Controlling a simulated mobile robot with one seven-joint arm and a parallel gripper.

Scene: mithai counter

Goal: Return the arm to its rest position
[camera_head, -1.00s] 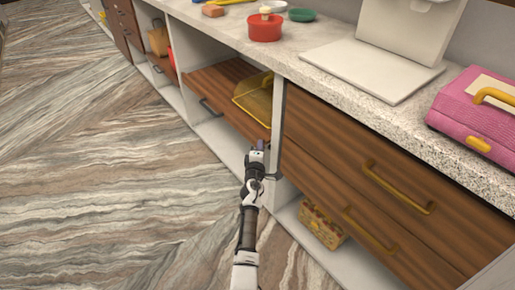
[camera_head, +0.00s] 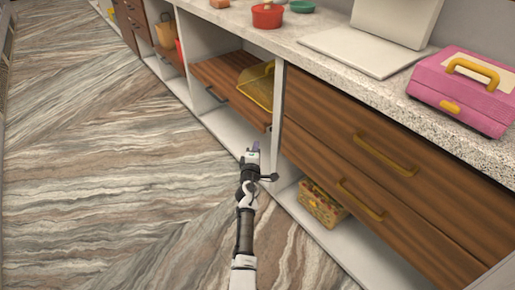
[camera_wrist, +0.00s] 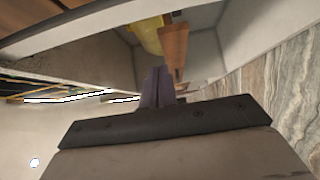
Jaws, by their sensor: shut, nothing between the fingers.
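My gripper (camera_head: 255,148) is at the end of my outstretched arm, low in front of the cabinets in the head view. It is beside the white upright panel between the open shelf bay and the drawers. In the wrist view its purple-grey fingers (camera_wrist: 157,88) are together with nothing between them. The fingers point toward the cabinet bay, where a yellow object and a brown wooden board show.
A wooden pull-out shelf (camera_head: 214,75) holds a yellow scoop-like container (camera_head: 257,86). Wooden drawers with a brass handle (camera_head: 385,157) are at right. A woven basket (camera_head: 321,204) sits below. A pink case (camera_head: 465,95) and red pot (camera_head: 267,17) stand on the counter. The floor at left is clear.

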